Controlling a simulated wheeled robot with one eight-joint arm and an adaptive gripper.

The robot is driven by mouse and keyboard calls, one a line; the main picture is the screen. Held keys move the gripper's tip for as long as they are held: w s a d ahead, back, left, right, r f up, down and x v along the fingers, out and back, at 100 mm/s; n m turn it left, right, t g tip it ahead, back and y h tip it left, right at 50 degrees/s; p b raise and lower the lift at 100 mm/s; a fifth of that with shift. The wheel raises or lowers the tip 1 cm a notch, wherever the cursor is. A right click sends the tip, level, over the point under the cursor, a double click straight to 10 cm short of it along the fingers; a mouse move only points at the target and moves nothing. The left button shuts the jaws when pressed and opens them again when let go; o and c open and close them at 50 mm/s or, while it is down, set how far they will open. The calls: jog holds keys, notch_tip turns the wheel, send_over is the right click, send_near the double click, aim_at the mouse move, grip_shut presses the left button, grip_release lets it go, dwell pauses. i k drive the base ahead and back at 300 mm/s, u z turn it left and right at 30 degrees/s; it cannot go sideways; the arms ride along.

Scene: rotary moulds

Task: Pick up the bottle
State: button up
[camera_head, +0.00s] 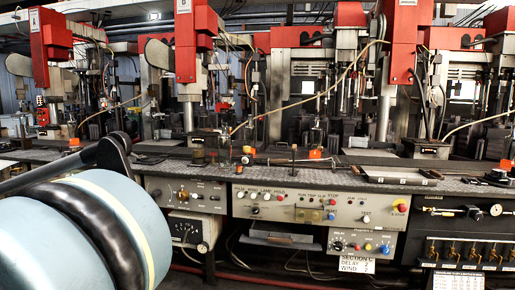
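My gripper does not show in this view. A large pale blue rounded body with a black band and a black bar fills the lower left, close to the camera, and hides part of the bench and floor there.
A long dark workbench (290,172) crosses the view. Red-topped machines (186,45) line its back. Control panels (315,207) with knobs and buttons face front beneath it. A flat tray (400,176) and small orange items lie on top, with bare patches between. Thin hoses hang above.

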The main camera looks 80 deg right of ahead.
aim_at(224, 140)
jog(key=z, duration=2.25)
jog(key=k, duration=0.8)
jog(key=u, duration=1.15)
jog(key=k, duration=0.55)
jog(key=u, duration=0.05)
jog(key=i, duration=0.85)
jog(key=z, duration=1.15)
jog(key=i, duration=0.9)
jog(key=z, duration=0.6)
